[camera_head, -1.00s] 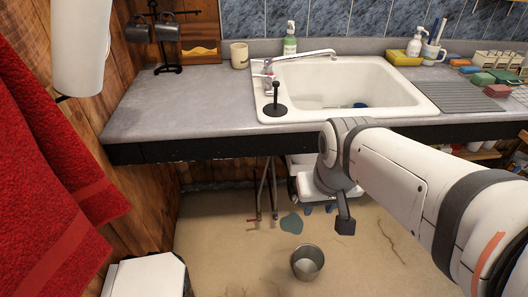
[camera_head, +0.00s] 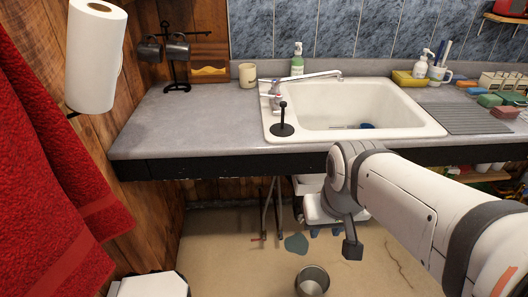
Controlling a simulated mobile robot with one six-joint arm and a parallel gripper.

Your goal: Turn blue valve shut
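Two thin pipes (camera_head: 270,208) run down below the counter, under the sink (camera_head: 355,108). A small red handle (camera_head: 256,239) shows at the foot of the left pipe. No blue valve can be made out clearly; the fittings at the pipe feet are too small to tell. My arm comes in from the right, in front of the counter. Its dark end, which I take for my gripper (camera_head: 352,249), points down to the right of the pipes, apart from them. No fingers can be told, nor whether it is open or shut.
A metal bucket (camera_head: 312,281) stands on the floor, with a bluish patch (camera_head: 296,244) behind it. A white object (camera_head: 318,210) is under the counter beside my arm. The counter edge (camera_head: 225,166) overhangs the pipes. A red towel (camera_head: 55,190) hangs at left.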

